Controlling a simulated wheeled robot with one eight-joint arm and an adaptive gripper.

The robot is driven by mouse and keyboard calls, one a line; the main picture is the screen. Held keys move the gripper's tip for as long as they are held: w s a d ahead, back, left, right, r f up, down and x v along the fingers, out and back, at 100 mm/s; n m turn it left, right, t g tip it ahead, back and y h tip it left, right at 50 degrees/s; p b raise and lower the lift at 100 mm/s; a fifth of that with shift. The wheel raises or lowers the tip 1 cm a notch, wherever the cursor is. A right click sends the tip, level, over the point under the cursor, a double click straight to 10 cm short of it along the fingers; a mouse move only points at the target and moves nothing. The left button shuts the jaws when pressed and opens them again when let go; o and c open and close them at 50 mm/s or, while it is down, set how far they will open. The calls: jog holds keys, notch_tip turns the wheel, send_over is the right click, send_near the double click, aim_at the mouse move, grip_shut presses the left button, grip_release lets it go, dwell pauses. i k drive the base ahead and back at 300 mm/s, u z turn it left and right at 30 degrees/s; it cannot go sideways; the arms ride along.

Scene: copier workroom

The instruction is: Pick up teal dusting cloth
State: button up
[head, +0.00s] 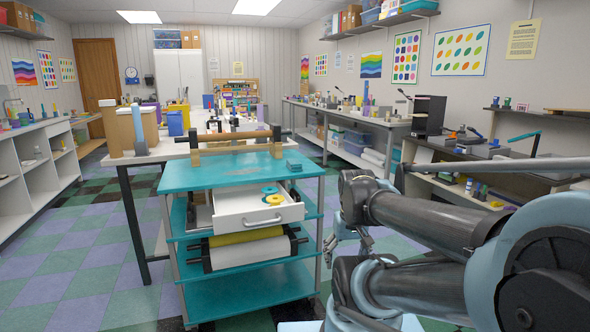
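A small folded teal item (293,165), which looks like the teal dusting cloth, lies on the right side of the top of a teal cart (228,174). It nearly matches the cart top in colour, and its fine shape is too small to tell. My gripper (350,243) hangs to the right of the cart, lower than its top and apart from the cloth. It is partly hidden by my arm links, and whether its fingers are open or closed is unclear. I see nothing held in it.
The cart's white drawer (256,218) stands open toward me with teal and yellow rings inside. A wooden roller (232,135) spans the cart top's back. Paper rolls (247,252) sit below. A white table stands behind; a shelf unit (480,168) stands right.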

aim_at(294, 165)
jog(key=k, duration=0.5)
jog(key=z, duration=0.45)
jog(key=i, duration=1.4)
jog(key=z, duration=0.05)
